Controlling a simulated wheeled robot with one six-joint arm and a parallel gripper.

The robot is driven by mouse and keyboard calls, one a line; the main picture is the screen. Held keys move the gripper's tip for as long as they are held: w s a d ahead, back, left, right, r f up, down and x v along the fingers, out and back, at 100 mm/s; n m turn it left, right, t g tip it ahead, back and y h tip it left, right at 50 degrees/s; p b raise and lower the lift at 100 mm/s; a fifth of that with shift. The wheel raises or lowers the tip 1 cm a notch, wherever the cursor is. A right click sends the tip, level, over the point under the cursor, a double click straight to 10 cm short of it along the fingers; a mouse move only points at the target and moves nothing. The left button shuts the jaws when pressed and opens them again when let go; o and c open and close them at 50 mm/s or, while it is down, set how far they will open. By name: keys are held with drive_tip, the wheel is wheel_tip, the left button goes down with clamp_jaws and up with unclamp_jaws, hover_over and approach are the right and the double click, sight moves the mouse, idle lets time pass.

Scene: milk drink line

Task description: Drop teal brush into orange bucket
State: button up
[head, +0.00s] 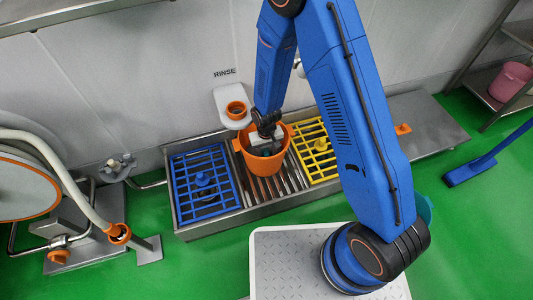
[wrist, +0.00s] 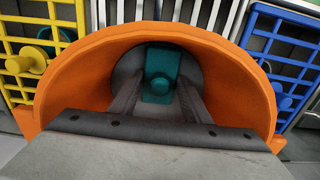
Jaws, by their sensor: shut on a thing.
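The orange bucket (head: 262,164) stands on the metal slats between the blue and yellow grids. In the wrist view its orange wall (wrist: 235,70) curves around my gripper. My gripper (head: 266,146) reaches down into the bucket's mouth. In the wrist view my gripper (wrist: 158,100) has its two fingers on either side of the teal brush (wrist: 160,70), shut on it. The brush is inside the bucket's rim, over the grey bottom. I cannot tell whether it touches the bottom. The brush is hidden in the head view.
A blue grid (head: 203,185) lies left of the bucket and a yellow grid (head: 316,150) right of it. An orange cup in a white holder (head: 233,108) is on the wall behind. A hose (head: 70,180) hangs at left.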

sight(266, 153)
drive_tip(key=shift+f, duration=0.6)
drive_tip(key=o, duration=1.2)
drive_tip(key=shift+o, duration=0.2)
drive_tip(key=shift+r, duration=0.1)
wheel_tip(266, 153, up, 13)
